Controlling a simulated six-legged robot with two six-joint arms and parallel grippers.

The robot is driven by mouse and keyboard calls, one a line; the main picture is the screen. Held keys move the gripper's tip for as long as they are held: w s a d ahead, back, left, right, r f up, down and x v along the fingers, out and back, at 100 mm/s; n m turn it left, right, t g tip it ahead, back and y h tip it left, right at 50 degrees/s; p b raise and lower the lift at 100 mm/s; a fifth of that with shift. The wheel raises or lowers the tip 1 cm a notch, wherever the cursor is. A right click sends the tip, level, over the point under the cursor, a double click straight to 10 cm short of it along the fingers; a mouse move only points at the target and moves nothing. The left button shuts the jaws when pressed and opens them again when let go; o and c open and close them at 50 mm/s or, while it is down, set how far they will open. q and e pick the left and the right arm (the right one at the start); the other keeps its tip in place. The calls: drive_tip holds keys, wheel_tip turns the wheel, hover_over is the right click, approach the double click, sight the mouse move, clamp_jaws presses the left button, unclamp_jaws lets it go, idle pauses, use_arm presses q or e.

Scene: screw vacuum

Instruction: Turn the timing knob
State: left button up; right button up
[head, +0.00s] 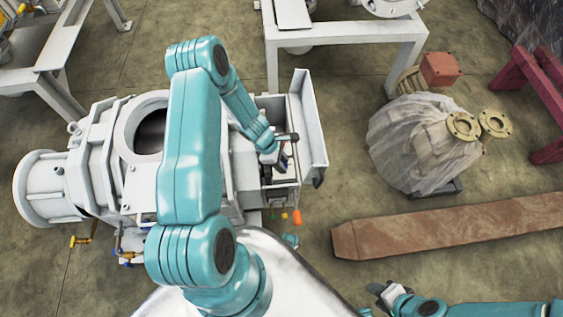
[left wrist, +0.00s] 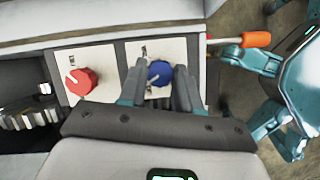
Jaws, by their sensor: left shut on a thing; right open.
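A blue knob (left wrist: 160,73) sits on a pale square plate on the machine's panel in the left wrist view. A red knob (left wrist: 81,82) is on a similar plate to its left. The labels are too small to read, so I cannot tell which is named timing. My left gripper (left wrist: 159,88) is shut on the blue knob, with one dark finger on each side of it. In the head view my left gripper (head: 272,156) is at the machine's right end, where the knobs are hidden. My right gripper (head: 378,292) is open and empty, low over the floor.
The white machine (head: 90,185) fills the left of the head view. An orange handle (left wrist: 256,40) sticks out right of the blue knob. A plastic-wrapped part (head: 415,140) and a rusty beam (head: 450,225) lie on the floor at right.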

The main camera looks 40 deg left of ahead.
use_arm(q)
drive_tip(key=o, duration=1.1)
drive_tip(key=shift+c, duration=0.2)
drive_tip(key=p+v, duration=0.6)
drive_tip(key=v, duration=1)
drive_tip(key=shift+r, duration=0.2)
drive_tip(key=shift+d, duration=0.1)
